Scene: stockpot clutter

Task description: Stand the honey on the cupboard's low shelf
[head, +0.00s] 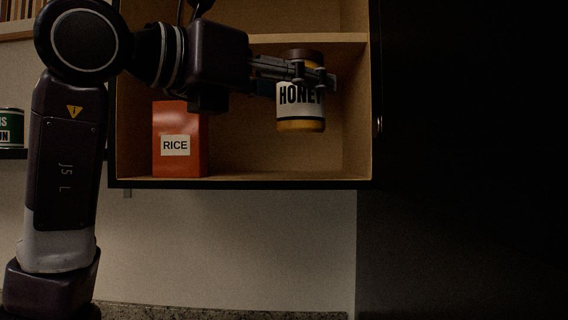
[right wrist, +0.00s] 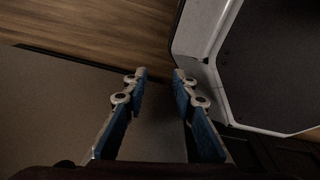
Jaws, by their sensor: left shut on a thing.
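The honey (head: 300,112) is a jar with a dark lid and a white label, upright in the head view. My left gripper (head: 318,78) is shut on its upper part and holds it in front of or inside the cupboard's low compartment. The jar's base appears above the low shelf (head: 270,177), with a gap below it. The cupboard (head: 363,110) is open, and its upper shelf board (head: 345,38) runs just above the jar. My right gripper (right wrist: 160,78) shows in the right wrist view, its fingers apart with nothing between them.
An orange rice box (head: 180,140) stands on the low shelf at the left, beneath my left wrist. The low shelf is clear right of it. A green can (head: 11,128) stands at the far left. A dark panel borders the cupboard's right side.

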